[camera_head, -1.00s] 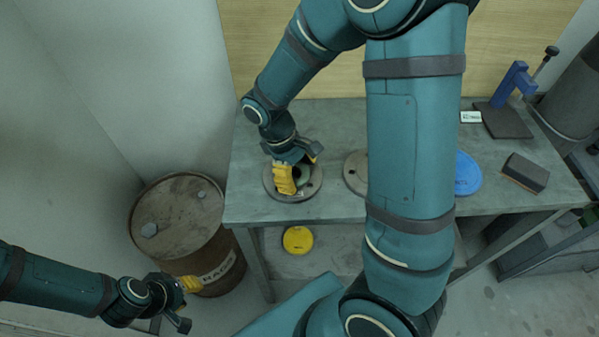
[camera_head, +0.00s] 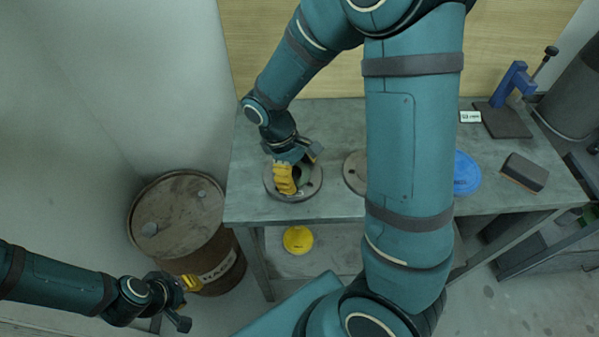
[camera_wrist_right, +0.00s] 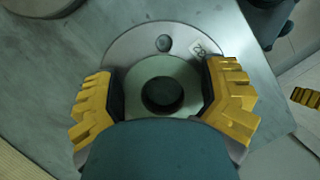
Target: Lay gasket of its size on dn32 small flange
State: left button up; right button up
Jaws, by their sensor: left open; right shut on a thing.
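The small flange (camera_head: 309,188) is a round grey disc lying flat on the bench at the left. It also shows in the right wrist view (camera_wrist_right: 128,46), with a bolt hole and a small marking on its rim. A pale greenish ring gasket (camera_wrist_right: 140,72) lies over the flange's middle, around a dark central bore. My right gripper (camera_head: 291,180) points down at the flange, its yellow fingers shut on opposite edges of the gasket. Whether the gasket touches the flange face is unclear. My left gripper (camera_head: 184,297) is open and empty, low at the left near the barrel.
A second flange (camera_head: 354,172) is partly hidden behind my right arm. A blue disc (camera_head: 466,173), a dark block (camera_head: 525,172), a small label (camera_head: 470,117) and a blue clamp stand (camera_head: 510,85) are at the right. A rusty barrel (camera_head: 180,225) stands left; a yellow disc (camera_head: 298,240) lies below.

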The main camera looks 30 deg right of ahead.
jog(key=shift+s+f, duration=0.25)
jog(key=shift+f, duration=0.2)
jog(key=o, duration=1)
jog(key=shift+w, duration=0.1)
jog(key=v, duration=1.2)
jog(key=shift+w+r, duration=0.2)
